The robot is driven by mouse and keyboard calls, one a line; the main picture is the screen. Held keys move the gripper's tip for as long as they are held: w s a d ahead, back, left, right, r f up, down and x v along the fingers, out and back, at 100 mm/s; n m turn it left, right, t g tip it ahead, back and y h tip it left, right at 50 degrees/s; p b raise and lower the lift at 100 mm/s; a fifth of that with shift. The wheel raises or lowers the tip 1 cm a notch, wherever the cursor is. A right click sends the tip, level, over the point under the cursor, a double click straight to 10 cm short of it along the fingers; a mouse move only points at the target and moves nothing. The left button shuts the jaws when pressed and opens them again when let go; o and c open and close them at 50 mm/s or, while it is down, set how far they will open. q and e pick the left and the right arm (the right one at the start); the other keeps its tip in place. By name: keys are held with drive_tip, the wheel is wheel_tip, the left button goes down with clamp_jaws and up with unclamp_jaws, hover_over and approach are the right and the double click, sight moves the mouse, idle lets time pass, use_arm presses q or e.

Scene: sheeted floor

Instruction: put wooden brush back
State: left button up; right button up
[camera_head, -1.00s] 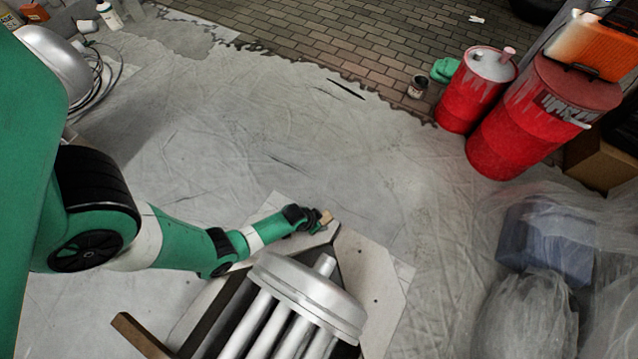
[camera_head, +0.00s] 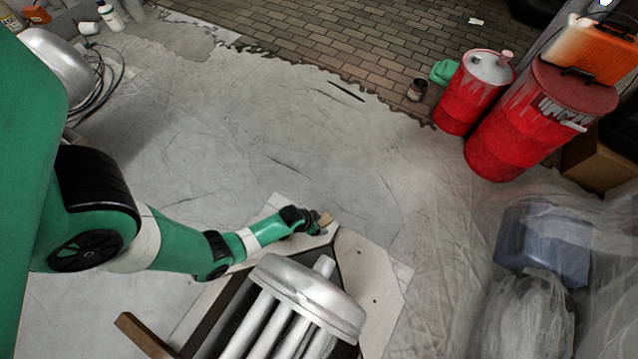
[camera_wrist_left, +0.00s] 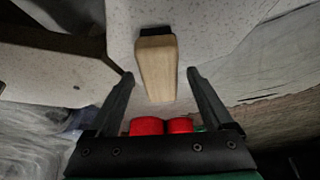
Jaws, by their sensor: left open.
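The wooden brush (camera_wrist_left: 157,68) shows in the left wrist view as a pale wood block with a dark end. In the head view the brush (camera_head: 326,219) is small, at the far edge of a pale speckled board (camera_head: 385,280). My left gripper (camera_head: 314,227) is at the brush. In the left wrist view my left gripper (camera_wrist_left: 160,76) is open, with one finger on each side of the wood and gaps visible between. The right gripper is not in view.
Two red drums (camera_head: 473,92) (camera_head: 525,120) stand at the upper right, with an orange canister (camera_head: 590,48) on the larger one. A small dark can (camera_head: 417,90) is beside them. Plastic-wrapped items (camera_head: 545,240) fill the right side. The sheeted floor (camera_head: 250,130) beyond the board is mostly clear.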

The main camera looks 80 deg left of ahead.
use_arm(q)
drive_tip(key=p+v, duration=0.6)
drive_tip(key=v, duration=0.4)
